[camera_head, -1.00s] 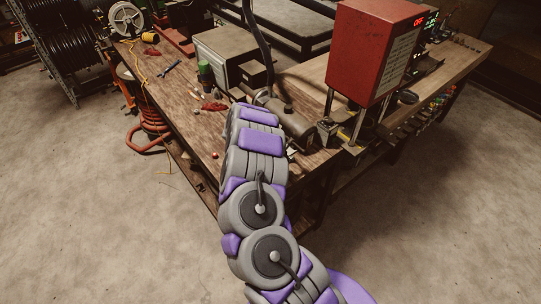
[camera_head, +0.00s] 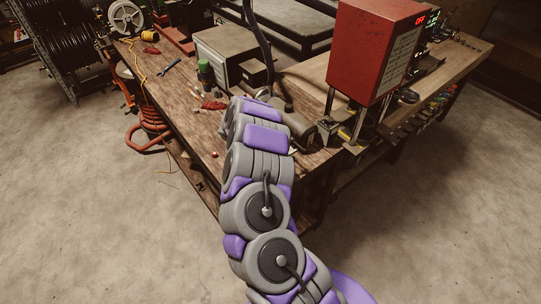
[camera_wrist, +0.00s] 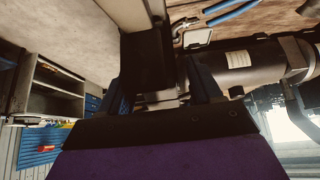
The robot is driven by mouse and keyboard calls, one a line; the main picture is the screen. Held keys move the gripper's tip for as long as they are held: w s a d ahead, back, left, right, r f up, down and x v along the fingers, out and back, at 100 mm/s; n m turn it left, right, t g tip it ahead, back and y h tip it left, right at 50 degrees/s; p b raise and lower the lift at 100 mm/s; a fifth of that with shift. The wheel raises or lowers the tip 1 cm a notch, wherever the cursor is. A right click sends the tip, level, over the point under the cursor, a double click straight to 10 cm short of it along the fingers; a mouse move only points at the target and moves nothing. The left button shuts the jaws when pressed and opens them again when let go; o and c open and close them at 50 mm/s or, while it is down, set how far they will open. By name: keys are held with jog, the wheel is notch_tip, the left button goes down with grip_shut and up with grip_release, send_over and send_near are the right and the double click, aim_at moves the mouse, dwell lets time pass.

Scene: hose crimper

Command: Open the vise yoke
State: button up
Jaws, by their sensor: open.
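A dark cylindrical body (camera_head: 297,122) lies on the wooden bench just beyond the far end of my arm. In the wrist view this dark cylinder (camera_wrist: 240,68), with a pale label, lies to the right of my gripper. A dark curved bracket (camera_wrist: 297,62) wraps its right end; I cannot tell whether this is the vise yoke. My gripper (camera_wrist: 160,92) is open, its two dark fingers spread. A dark block and a small pale metal part show between or behind the fingers; contact cannot be told. In the head view my arm hides the gripper.
A red press housing (camera_head: 372,48) with a lit display stands right of the cylinder. A grey box (camera_head: 228,50) stands behind it on the bench (camera_head: 180,95). A dark hose (camera_head: 262,45) hangs above. Small tools lie left. The concrete floor (camera_head: 80,220) in front is clear.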

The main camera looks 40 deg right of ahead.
jog(key=b+v, duration=0.1)
jog(key=v, duration=1.4)
